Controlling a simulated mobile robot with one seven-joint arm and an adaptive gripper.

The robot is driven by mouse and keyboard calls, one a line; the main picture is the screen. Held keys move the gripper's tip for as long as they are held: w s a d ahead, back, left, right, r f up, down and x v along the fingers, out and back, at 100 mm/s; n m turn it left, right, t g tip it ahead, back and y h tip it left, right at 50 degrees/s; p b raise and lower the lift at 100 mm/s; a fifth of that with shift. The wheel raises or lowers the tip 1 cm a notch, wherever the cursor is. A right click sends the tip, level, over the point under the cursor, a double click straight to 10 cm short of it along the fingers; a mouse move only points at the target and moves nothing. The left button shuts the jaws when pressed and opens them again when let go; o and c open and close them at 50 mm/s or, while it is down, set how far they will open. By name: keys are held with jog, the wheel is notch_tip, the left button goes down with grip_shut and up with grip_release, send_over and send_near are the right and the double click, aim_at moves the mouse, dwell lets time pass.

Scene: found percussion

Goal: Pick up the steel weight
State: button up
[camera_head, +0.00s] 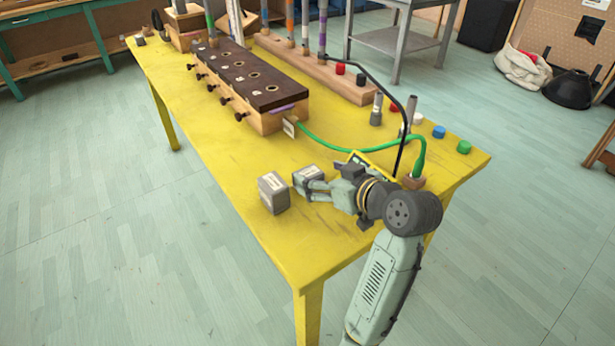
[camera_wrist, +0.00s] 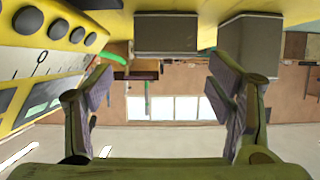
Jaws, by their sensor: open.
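Two grey blocks with pale labels sit on the yellow table. One (camera_head: 273,193) is at the left, near the table's front edge; the other (camera_head: 308,173) is just behind it to the right. I cannot tell which is the steel weight. My gripper (camera_head: 306,189) reaches left, its fingertips close beside the right block and partly overlapping it. In the upside-down wrist view my gripper (camera_wrist: 160,95) is open and empty. One block (camera_wrist: 167,35) shows between and beyond the fingers; the other (camera_wrist: 248,40) is partly behind the right finger. Contact is unclear.
A yellow device with dark knobs (camera_wrist: 57,29) is close beside my gripper. A green cable (camera_head: 345,150) runs behind it from a long dark-topped box (camera_head: 250,80). A wooden rack (camera_head: 320,75) holds tubes. Coloured caps (camera_head: 438,132) lie at the right. The front left tabletop is clear.

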aim_at(310, 174)
jog(key=x, duration=0.3)
jog(key=p+x, duration=0.1)
jog(key=x, duration=0.1)
jog(key=shift+a+f, duration=0.35)
jog(key=shift+a, duration=0.05)
jog(key=c, duration=1.5)
